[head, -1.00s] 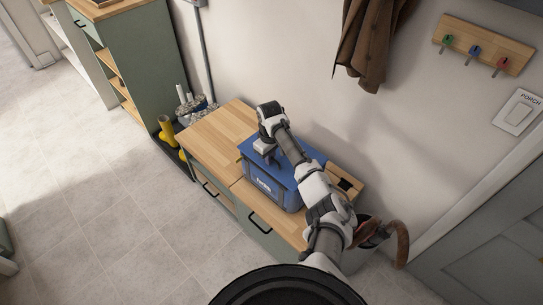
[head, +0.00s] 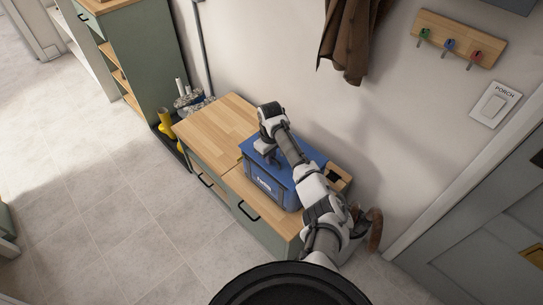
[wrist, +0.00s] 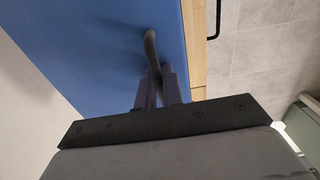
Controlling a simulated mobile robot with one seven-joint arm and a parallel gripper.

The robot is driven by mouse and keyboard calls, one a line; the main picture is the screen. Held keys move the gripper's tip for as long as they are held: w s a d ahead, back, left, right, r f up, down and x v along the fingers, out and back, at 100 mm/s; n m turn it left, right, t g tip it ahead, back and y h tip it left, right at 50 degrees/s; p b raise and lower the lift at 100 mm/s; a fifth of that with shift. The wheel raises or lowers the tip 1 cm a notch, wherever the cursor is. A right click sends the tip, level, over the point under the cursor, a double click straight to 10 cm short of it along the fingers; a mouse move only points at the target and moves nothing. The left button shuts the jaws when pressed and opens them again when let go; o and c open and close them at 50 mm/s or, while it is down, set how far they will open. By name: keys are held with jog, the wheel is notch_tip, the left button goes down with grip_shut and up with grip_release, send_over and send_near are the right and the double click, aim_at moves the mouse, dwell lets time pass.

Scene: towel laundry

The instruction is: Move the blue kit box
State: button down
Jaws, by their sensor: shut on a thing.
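The blue kit box (head: 273,184) is on the wooden top of a low green cabinet by the wall, towards the cabinet's right end. A white label shows on its front. My gripper (head: 264,148) is over the box lid, with my arm passing across the box's right part and hiding some of it. In the wrist view my gripper (wrist: 156,88) is shut on the dark curved handle of the blue kit box (wrist: 95,60). I cannot tell whether the box is lifted off the top.
The low cabinet (head: 215,130) has bare wood left of the box. A small dark-topped opening (head: 338,178) is at its right end. Yellow boots (head: 166,126) stand left of the cabinet. A brown coat (head: 345,45) and key hooks (head: 459,38) hang above. Floor (head: 110,200) in front is clear.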

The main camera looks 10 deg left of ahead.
jog(key=c, duration=1.5)
grip_release()
jog(key=shift+o, duration=0.2)
jog(key=shift+w, duration=0.1)
